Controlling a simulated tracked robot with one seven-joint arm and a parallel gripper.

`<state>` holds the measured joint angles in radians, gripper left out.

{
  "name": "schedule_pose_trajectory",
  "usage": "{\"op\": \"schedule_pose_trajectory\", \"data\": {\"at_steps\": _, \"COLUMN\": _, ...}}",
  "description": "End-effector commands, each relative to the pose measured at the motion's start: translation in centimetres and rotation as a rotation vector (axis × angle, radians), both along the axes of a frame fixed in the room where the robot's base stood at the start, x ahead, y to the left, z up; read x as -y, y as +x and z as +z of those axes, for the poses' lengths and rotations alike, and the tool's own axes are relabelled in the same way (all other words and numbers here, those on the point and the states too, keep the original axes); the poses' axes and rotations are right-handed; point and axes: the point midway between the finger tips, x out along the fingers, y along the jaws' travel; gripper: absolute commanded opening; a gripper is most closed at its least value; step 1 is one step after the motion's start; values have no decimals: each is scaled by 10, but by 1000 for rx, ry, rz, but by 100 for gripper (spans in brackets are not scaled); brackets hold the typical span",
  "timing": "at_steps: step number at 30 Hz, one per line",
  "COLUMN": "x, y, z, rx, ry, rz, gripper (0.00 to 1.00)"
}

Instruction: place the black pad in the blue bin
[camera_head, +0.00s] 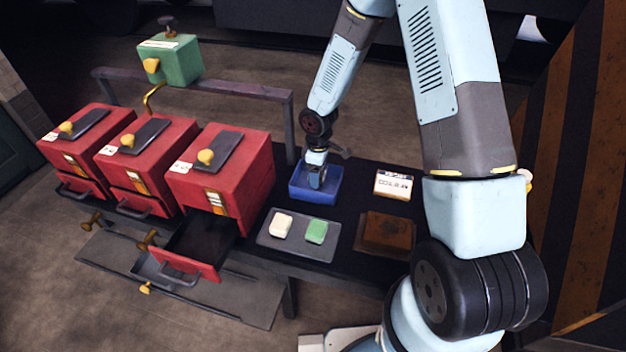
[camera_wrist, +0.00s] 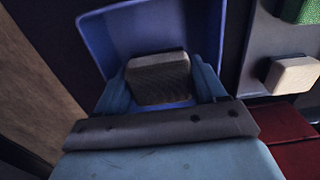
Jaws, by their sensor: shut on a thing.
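The blue bin (camera_head: 327,192) stands on the dark bench, right of the red boxes. My gripper (camera_head: 317,178) points down into the bin's opening. In the wrist view the black pad (camera_wrist: 159,78) shows as a dark grey block between the two blue fingers of my gripper (camera_wrist: 160,88), which is shut on it. The bin's blue walls (camera_wrist: 103,42) surround the pad in that view. Whether the pad touches the bin floor cannot be told. In the head view the pad is mostly hidden by my gripper.
A grey tray (camera_head: 294,247) holds a white pad (camera_head: 281,225) and a green pad (camera_head: 316,231). A labelled card box (camera_head: 393,185) and a brown tray (camera_head: 385,232) lie to the right. Three red boxes stand left; the nearest has its drawer (camera_head: 190,250) open.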

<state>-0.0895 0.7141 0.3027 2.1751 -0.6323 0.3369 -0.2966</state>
Motion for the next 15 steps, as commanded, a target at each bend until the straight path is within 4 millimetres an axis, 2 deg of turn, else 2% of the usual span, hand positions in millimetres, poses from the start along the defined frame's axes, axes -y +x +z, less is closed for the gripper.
{"op": "schedule_pose_trajectory", "data": {"at_steps": 5, "x": -3, "y": 4, "z": -8, "rx": -1, "ry": -1, "rz": 0, "gripper": 30}}
{"op": "schedule_pose_trajectory", "data": {"at_steps": 12, "x": -4, "y": 4, "z": -36, "rx": -3, "ry": -1, "rz": 2, "gripper": 30}}
{"op": "schedule_pose_trajectory", "data": {"at_steps": 15, "x": -4, "y": 5, "z": -38, "rx": 0, "ry": 0, "rz": 0, "gripper": 30}}
